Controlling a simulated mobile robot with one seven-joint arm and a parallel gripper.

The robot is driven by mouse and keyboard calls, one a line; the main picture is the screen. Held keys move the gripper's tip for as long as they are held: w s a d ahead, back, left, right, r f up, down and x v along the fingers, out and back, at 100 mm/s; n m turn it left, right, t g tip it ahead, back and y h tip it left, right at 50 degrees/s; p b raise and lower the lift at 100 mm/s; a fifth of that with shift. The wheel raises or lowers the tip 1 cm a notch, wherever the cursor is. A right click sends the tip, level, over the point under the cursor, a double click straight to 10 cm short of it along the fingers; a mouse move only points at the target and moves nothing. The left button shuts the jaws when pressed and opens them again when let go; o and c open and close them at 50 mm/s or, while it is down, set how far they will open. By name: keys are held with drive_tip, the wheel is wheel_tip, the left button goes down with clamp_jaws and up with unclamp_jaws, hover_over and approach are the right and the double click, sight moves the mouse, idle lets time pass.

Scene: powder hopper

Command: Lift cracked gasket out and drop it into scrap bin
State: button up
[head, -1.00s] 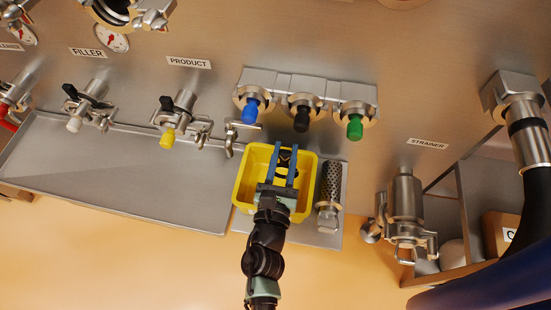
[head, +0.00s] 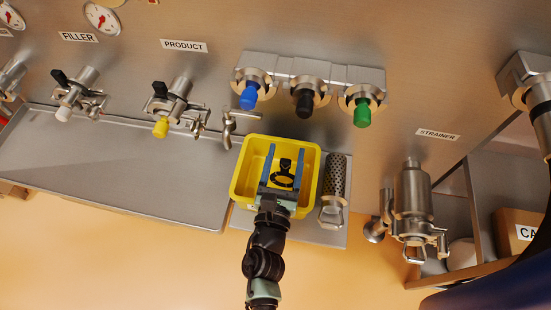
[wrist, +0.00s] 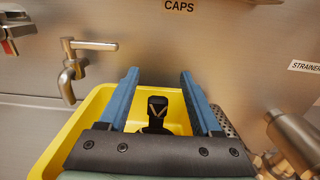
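The cracked gasket, a black ring with a tab (head: 284,181), is inside the yellow bin (head: 241,173), seen between my fingers. In the wrist view its dark tab (wrist: 157,108) stands out against the bin's yellow inside (wrist: 92,108), and my gripper's palm hides the ring's lower part. My gripper (head: 284,148) has its two blue fingers spread wide over the bin, with gaps to either side of the gasket. Nothing is held between the fingertips (wrist: 159,75).
A perforated strainer tube (head: 334,182) lies just right of the bin. A small tap (head: 236,122) is close behind its left corner. Blue, black and green caps (head: 304,104) hang above. The steel tray (head: 120,160) at left is clear.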

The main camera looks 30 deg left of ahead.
drive_tip(key=p+v, duration=0.1)
drive_tip(key=v, duration=1.2)
idle(0.4)
